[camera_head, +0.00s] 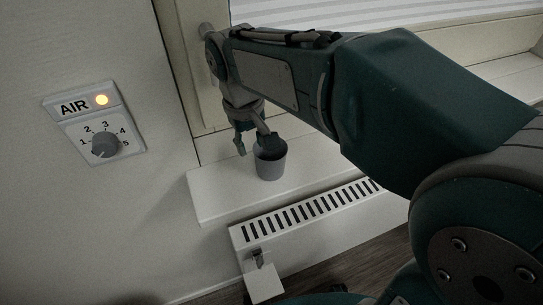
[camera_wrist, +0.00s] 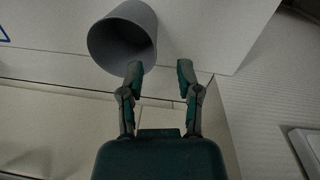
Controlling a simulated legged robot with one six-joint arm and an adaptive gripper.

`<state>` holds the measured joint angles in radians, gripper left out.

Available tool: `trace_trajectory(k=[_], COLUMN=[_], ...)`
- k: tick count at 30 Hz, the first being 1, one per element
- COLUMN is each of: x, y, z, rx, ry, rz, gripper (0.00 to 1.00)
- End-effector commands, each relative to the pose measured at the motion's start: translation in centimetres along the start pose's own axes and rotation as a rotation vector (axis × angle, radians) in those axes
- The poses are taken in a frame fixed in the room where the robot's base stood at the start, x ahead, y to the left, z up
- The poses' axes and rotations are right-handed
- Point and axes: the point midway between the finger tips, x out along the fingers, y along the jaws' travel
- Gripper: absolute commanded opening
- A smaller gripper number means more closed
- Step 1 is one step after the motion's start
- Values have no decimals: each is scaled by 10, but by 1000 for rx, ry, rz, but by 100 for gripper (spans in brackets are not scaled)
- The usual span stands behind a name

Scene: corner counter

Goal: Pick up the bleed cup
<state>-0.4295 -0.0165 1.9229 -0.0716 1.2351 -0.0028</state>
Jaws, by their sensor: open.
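The bleed cup is a plain grey cup (camera_head: 270,163) standing upright on the white sill in the head view. In the wrist view the cup (camera_wrist: 110,38) is at the upper left with its open mouth partly facing the camera. My gripper (camera_head: 254,146) is above and beside the cup, with one finger over or at its rim. In the wrist view my gripper (camera_wrist: 160,72) is open. Its left finger overlaps the cup's mouth edge; the right finger is clear of the cup. Nothing is between the fingers. I cannot tell whether a finger touches the cup.
The white sill (camera_head: 212,190) has free room left of the cup. A slotted white radiator (camera_head: 310,212) with a valve is below it. A window frame (camera_head: 182,60) rises behind. An AIR panel (camera_head: 98,127) with a dial and lit orange lamp is on the left wall.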

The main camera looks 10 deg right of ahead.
Motion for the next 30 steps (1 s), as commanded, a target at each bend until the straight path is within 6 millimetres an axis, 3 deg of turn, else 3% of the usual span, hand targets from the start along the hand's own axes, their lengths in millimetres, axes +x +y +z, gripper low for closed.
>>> trace_trajectory(k=[3, 11, 18, 27, 28, 30], x=[21, 45, 81, 87, 87, 87], y=[0, 2, 5, 5, 5, 5], z=[0, -1, -3, -4, -4, -4], rx=[1, 2, 2, 2, 2, 2], ry=[-4, -3, -3, 1, 1, 1], rz=[0, 0, 0, 0, 0, 0], gripper=[44, 44, 44, 44, 40, 8])
